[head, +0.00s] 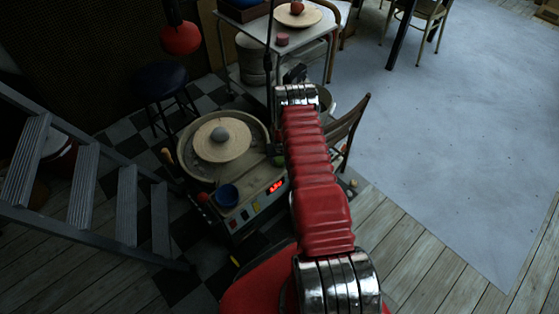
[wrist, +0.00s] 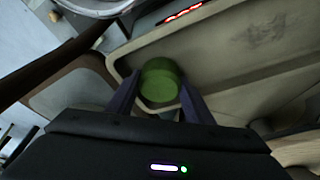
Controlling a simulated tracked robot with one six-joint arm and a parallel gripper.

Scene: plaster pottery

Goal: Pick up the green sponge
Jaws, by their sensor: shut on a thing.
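The green sponge (wrist: 160,78) is a short round green piece in the middle of the wrist view. My gripper (wrist: 158,92) is shut on it, with one dark finger on each side. The sponge appears over or at the edge of a beige tray-like surface (wrist: 235,45); I cannot tell whether it still touches it. In the head view my red arm covers the gripper and most of that spot.
A metal stair (head: 80,185) is at left, a stool (head: 163,82) behind, a chair (head: 345,130) at right. Open floor (head: 450,120) lies at right.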

